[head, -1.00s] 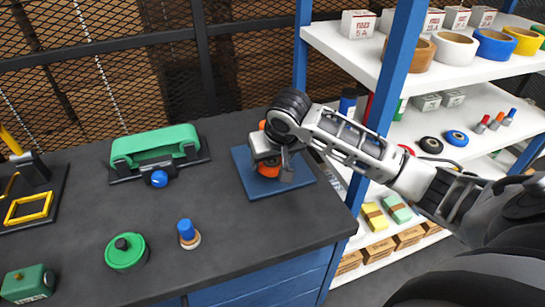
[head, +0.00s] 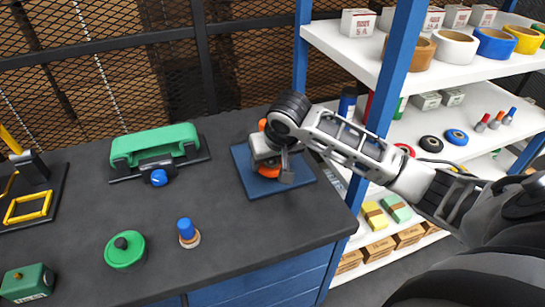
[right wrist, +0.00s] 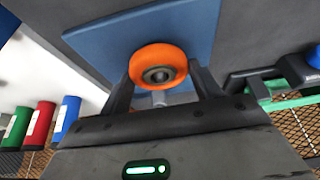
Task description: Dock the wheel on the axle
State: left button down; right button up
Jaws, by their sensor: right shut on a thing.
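My right gripper (right wrist: 160,82) is shut on an orange wheel (right wrist: 158,64) with a grey hub and dark centre. In the head view the wheel (head: 270,171) shows partly below my right gripper (head: 274,166), over the blue square plate (head: 255,189). The plate (right wrist: 105,36) fills the upper middle of the right wrist view. A short grey rod-like part (right wrist: 161,98) shows at the wheel's lower edge; I cannot tell if it is the axle. Whether the wheel is around an axle is hidden. My left gripper is not in view.
A green handle block (head: 155,145) with a blue knob (head: 159,177) stands left of the plate. A green round lid (head: 126,251) and a blue-topped peg (head: 187,231) are nearer on the dark bench. A blue shelf post (head: 392,85) rises close to my right arm.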

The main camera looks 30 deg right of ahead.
jog(key=shift+f, duration=0.3)
jog(key=o, duration=0.7)
jog(key=shift+v, duration=5.55)
jog(key=shift+s+a+f, duration=0.1)
jog(key=shift+s, duration=0.05)
